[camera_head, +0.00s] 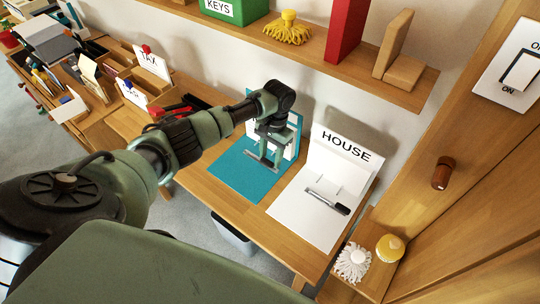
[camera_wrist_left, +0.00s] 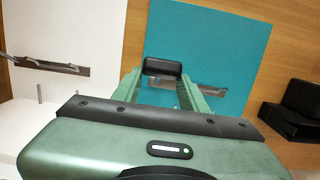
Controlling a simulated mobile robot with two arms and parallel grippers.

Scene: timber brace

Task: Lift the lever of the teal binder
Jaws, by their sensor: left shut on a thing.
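The teal binder (camera_head: 240,172) lies open on the desk, its cover standing up against the wall behind. It also fills the middle of the left wrist view (camera_wrist_left: 225,45). Its metal mechanism (camera_wrist_left: 205,89) lies on the teal sheet, partly hidden by my fingers. The lever's black end (camera_wrist_left: 162,68) shows between the fingertips. My left gripper (camera_head: 266,150) reaches down over the binder and is shut on the lever; its fingers also show in the left wrist view (camera_wrist_left: 162,82). How far the lever is raised is hard to tell. My right gripper is not in view.
A white binder labelled HOUSE (camera_head: 300,212) lies open to the right, with its own black-ended lever (camera_head: 340,208). A shelf (camera_head: 320,45) hangs above. Trays, boxes and a TAX card (camera_head: 150,62) stand at the left. A wall switch (camera_head: 520,72) is at the right.

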